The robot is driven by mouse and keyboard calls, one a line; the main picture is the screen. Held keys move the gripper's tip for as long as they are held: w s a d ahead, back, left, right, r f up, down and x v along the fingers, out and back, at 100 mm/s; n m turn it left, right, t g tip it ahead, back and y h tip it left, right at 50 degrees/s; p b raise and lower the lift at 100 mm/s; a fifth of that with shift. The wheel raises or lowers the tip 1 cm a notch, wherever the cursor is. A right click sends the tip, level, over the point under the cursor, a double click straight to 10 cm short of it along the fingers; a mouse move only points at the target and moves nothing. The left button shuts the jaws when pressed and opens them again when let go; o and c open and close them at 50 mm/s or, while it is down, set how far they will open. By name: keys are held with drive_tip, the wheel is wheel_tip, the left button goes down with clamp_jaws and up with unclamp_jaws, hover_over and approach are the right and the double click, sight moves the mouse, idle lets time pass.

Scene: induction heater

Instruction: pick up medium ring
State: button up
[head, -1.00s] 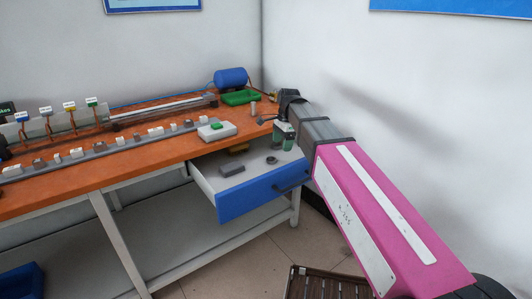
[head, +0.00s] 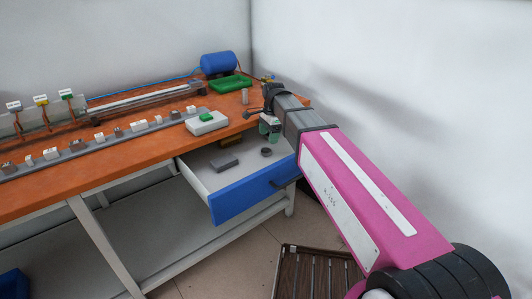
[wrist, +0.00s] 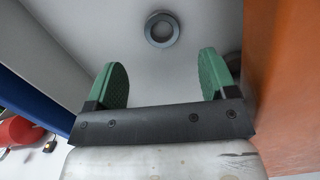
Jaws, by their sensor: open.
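A dark grey ring (wrist: 162,30) lies flat on the light floor of the open drawer (head: 240,200). It also shows in the head view (head: 266,152) as a small dark ring toward the drawer's right rear. I cannot tell its size class, as no other ring is clear. My gripper (wrist: 165,80) has green finger pads spread wide with nothing between them. In the wrist view the ring lies beyond the fingertips, roughly centred between them. In the head view my gripper (head: 269,130) hangs over the drawer's rear right part, near the ring and apart from it.
A grey block (head: 224,163) and a brownish piece (head: 231,140) also lie in the drawer. The orange benchtop (head: 150,150) overhangs the drawer's rear, close to my gripper's right side in the wrist view. A white box with a green top (head: 206,122) stands on the bench.

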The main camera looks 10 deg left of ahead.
drive_tip(key=shift+s+a+f, duration=0.1)
drive_tip(key=shift+a+f, duration=0.1)
drive_tip(key=shift+f, duration=1.5)
drive_tip(key=shift+s+a+f, duration=0.1)
drive_tip(key=shift+a+f, duration=0.1)
drive_tip(key=shift+f, duration=1.5)
drive_tip(key=c, duration=1.1)
